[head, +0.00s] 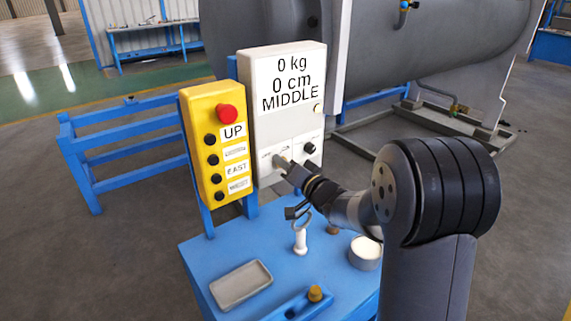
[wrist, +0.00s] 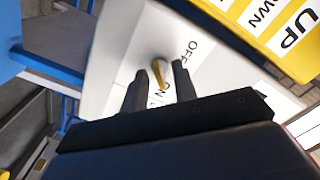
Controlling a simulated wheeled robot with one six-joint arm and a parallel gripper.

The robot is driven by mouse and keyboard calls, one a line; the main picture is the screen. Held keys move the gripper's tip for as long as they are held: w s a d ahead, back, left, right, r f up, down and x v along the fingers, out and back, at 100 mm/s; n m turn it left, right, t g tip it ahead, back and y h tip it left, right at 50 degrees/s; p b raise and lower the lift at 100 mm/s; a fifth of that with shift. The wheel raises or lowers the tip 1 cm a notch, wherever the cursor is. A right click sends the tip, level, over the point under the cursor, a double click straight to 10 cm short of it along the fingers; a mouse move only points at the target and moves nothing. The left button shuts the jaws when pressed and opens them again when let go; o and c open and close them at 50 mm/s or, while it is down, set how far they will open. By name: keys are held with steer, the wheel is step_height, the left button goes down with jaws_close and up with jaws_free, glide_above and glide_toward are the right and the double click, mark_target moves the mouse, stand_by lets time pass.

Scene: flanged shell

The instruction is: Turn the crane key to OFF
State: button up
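The white control box (head: 292,118) stands on the blue stand, with a display reading 0 kg, 0 cm, MIDDLE. My gripper (head: 283,163) is at the lower left of its front face. In the wrist view, the brass-coloured key (wrist: 158,72) stands out from the white panel, beside printed OFF (wrist: 188,50) and ON lettering. My gripper (wrist: 159,82) has one finger on each side of the key, with visible gaps. It looks open around the key, not clamped. Which label the key points to is hard to tell. In the head view my gripper mostly hides the key.
A yellow button box (head: 211,150) with a red stop button (head: 227,114) stands just left of the control box. A black knob (head: 309,148) is right of my gripper. The blue table (head: 225,252) below holds a grey tray (head: 241,284), a white stand (head: 300,236) and a round container (head: 366,254).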

jaws_close()
steer(key=shift+f+n+b, duration=0.15)
steer(key=shift+n+b, duration=0.2)
steer(key=shift+n, duration=0.05)
steer(key=n+b, duration=1)
steer(key=n, duration=0.6)
steer(key=shift+n+b, duration=0.35)
steer(key=shift+n, duration=0.05)
stand_by(0.5)
jaws_free()
